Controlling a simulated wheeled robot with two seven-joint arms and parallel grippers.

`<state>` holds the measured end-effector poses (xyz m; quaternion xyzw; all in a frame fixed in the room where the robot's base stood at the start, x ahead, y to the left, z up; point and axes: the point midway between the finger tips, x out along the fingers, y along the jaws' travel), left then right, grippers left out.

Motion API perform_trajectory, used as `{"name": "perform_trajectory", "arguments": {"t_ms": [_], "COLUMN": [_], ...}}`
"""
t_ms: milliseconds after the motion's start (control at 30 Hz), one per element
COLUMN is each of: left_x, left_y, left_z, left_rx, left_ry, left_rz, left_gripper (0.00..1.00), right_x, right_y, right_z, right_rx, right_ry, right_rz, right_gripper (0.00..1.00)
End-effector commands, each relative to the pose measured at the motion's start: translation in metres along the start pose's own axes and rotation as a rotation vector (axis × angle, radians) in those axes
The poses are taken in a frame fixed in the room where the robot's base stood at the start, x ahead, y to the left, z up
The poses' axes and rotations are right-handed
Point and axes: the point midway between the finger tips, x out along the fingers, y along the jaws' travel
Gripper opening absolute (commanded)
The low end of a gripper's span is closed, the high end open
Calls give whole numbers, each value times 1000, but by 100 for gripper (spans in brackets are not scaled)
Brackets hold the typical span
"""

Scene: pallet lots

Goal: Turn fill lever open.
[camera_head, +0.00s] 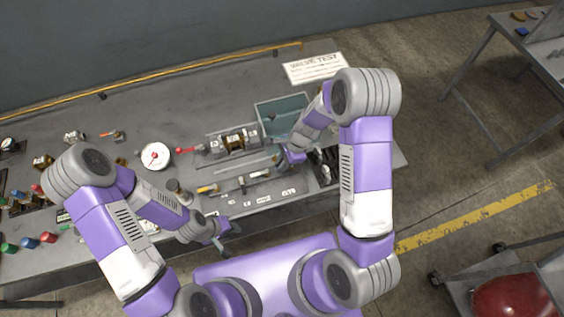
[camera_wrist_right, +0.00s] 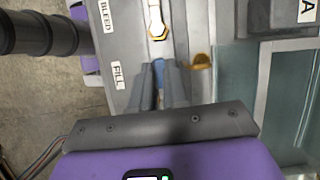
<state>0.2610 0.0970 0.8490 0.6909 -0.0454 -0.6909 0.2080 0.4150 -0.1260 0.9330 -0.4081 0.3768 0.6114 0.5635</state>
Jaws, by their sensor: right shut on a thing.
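The fill lever (camera_wrist_right: 160,70) shows as a small blue piece between my right fingertips in the right wrist view, beside the FILL label (camera_wrist_right: 118,75). My right gripper (camera_wrist_right: 166,72) is shut on it, and the fingers hide most of it. A brass and white fitting (camera_wrist_right: 156,22) lies just beyond the fingertips, near the BLEED label (camera_wrist_right: 107,17). In the head view my right gripper (camera_head: 281,160) is low at the right end of the valve line (camera_head: 240,183). My left gripper (camera_head: 222,242) hangs by the bench's front edge, away from the valves; its jaw opening is unclear.
A teal bin (camera_head: 270,106) stands behind my right gripper. A white gauge (camera_head: 155,155), a red-handled lever (camera_head: 185,150) and a clamped metal block (camera_head: 235,142) sit on the bench. A VALVE TEST sign (camera_head: 316,68) lies at the back. Several coloured caps are at far left.

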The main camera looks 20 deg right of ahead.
Motion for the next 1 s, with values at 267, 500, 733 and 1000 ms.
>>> {"name": "perform_trajectory", "arguments": {"t_ms": [267, 500, 733, 1000], "left_x": [-4, -6, -6, -3], "left_y": [2, 2, 2, 1], "left_z": [0, 0, 0, 0], "left_rx": [0, 0, 0, 0], "left_ry": [0, 0, 0, 0], "left_rz": [0, 0, 0, 0], "left_gripper": [40, 40, 40, 40], "right_x": [-1, -2, -3, -5], "right_y": [6, 13, 20, 26], "right_z": [0, -2, -6, -12], "right_rx": [-168, -375, -578, -815], "right_ry": [1, 1, 2, 2], "right_rz": [68, 153, 237, 336], "right_gripper": [0, 0, 0, 0]}}
